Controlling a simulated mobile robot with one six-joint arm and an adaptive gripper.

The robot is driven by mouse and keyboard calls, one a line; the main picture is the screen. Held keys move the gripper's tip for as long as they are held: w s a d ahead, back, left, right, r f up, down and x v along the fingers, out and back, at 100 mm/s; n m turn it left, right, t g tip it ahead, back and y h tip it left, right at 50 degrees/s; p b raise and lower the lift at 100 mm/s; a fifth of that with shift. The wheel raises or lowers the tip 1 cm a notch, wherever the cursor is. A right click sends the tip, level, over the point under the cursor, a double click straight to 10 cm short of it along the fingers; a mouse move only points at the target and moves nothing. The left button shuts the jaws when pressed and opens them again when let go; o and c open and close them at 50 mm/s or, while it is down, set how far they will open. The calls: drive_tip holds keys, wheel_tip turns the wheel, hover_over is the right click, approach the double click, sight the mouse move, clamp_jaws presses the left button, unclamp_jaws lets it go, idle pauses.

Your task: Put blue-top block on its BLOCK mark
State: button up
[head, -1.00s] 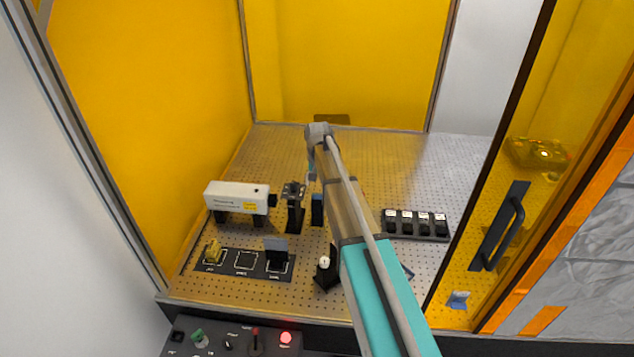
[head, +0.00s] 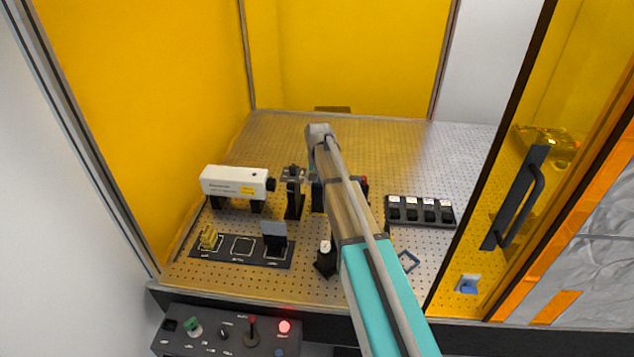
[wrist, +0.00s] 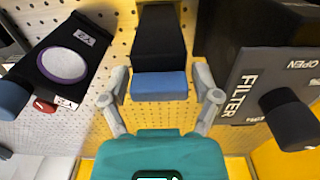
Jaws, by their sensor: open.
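A black block with a blue top (wrist: 160,86) stands on the perforated plate in the wrist view. In the head view it appears as a narrow dark blue shape (head: 317,196), partly behind my arm. My gripper (wrist: 161,88) is open, with one finger on each side of the blue top; contact cannot be told. In the head view the gripper is mostly hidden. A black plate with outlined squares (head: 222,254) lies front left. The square labels are unreadable.
A FILTER mount (wrist: 250,85) with a black knob stands close on one side of the block. A round-lens mount (wrist: 62,64) stands on the other. A white laser box (head: 234,183), a small dark post (head: 325,260) and a black rack (head: 420,211) are around.

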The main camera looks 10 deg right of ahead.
drive_tip(key=shift+f, duration=0.45)
drive_tip(key=c, duration=1.1)
drive_tip(key=shift+r, duration=0.1)
drive_tip(key=shift+r, duration=0.1)
drive_tip(key=shift+r+p, duration=2.9)
drive_tip(key=shift+r, duration=0.05)
